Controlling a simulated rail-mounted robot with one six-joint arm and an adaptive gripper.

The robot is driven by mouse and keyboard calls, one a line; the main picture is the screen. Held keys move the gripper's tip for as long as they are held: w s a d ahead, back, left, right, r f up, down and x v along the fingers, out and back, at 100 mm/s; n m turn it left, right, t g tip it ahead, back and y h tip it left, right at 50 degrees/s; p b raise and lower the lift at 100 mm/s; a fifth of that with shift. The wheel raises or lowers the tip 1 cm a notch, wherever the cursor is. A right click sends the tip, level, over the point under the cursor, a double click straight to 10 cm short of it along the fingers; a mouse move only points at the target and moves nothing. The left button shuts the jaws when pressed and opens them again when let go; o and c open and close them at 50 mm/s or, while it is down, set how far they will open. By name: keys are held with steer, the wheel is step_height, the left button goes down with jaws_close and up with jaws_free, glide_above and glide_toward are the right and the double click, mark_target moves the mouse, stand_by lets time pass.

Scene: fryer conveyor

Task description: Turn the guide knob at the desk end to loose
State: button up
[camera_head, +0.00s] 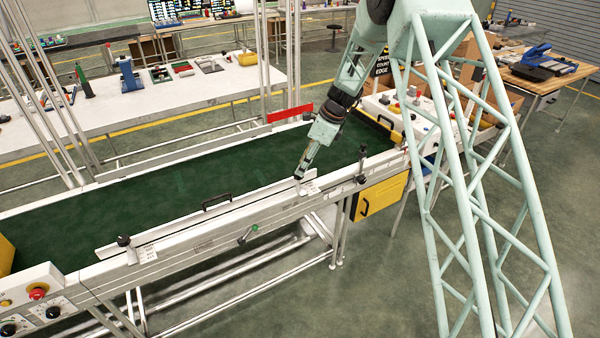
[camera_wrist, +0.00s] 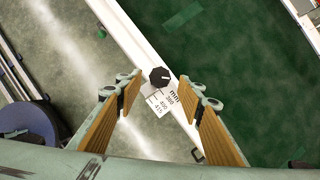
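A black guide knob (camera_wrist: 160,77) with a light pointer line shows in the wrist view, beside a white mm scale plate (camera_wrist: 160,101) on the conveyor's pale edge. My gripper (camera_wrist: 162,83) is open, with its tan-padded fingers on either side of the knob in the picture. Whether they touch it or are level with it I cannot tell. In the head view my gripper (camera_head: 300,174) points down at the right end of the white guide rail (camera_head: 185,223) and largely hides this knob. Another black knob (camera_head: 124,241) stands at the rail's left end.
The green conveyor belt (camera_head: 160,180) lies behind the rail, which carries a black handle (camera_head: 217,200). A black-topped post (camera_head: 361,176) stands right of my gripper. A yellow box (camera_head: 380,196) hangs below the frame. A control box (camera_head: 30,290) is at front left.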

mark_target(299, 181)
steer(key=shift+x, duration=2)
steer(key=shift+c, duration=0.6)
steer(key=c, duration=0.7)
